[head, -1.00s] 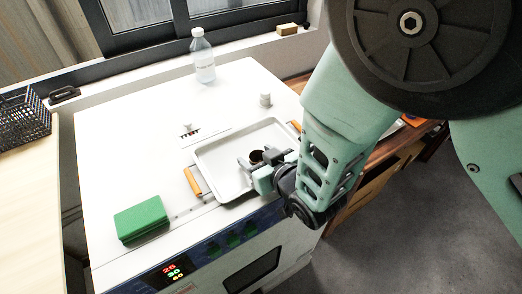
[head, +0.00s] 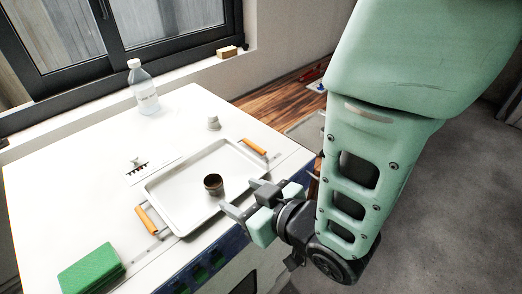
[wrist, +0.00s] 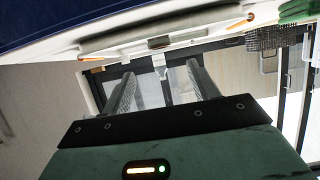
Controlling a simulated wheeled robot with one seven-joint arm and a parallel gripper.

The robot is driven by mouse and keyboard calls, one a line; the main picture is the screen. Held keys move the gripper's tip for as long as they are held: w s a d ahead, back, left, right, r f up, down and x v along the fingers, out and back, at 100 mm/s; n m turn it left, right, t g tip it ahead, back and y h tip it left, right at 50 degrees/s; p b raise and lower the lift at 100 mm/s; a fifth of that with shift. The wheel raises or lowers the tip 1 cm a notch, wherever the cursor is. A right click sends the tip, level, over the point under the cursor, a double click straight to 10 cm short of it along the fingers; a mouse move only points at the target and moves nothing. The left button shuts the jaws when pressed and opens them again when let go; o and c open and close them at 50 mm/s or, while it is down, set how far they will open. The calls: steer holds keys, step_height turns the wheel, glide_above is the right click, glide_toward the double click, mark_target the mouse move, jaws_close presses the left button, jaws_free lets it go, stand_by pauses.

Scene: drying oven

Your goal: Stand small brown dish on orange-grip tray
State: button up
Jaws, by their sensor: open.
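The small brown dish (head: 213,184) stands upright on the white orange-grip tray (head: 182,207), a little right of the tray's middle, in the head view. The tray lies on top of the white oven, with one orange grip at each end. My gripper (head: 240,197) is open and empty at the tray's front right edge, apart from the dish. In the wrist view, my gripper's two fingers (wrist: 160,85) are spread with nothing between them. The tray (wrist: 130,42) and part of the dish (wrist: 161,42) show near the top of that view, upside down.
A green block (head: 90,268) lies at the oven top's front left. A clear bottle (head: 143,88) stands at the back, and a small white object (head: 214,122) stands behind the tray. A dark metal rack (wrist: 272,38) shows in the wrist view.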

steer(key=s+d+r+g+h, duration=0.2)
steer(key=s+d+g+h, duration=0.1)
steer(key=d, duration=0.3)
steer(key=s+d+r+m+g+h, duration=0.1)
steer(key=s+d+r+g+h, duration=0.1)
steer(key=d, duration=0.5)
steer(key=s+d+r+m+g+h, duration=0.1)
steer(key=s+d+r+g+h, duration=0.2)
steer(key=d, duration=0.4)
steer(key=shift+s+r+g+h, duration=0.3)
steer(key=shift+s+r+h, duration=0.5)
steer(key=shift+s, duration=0.25)
steer(key=shift+f, duration=0.1)
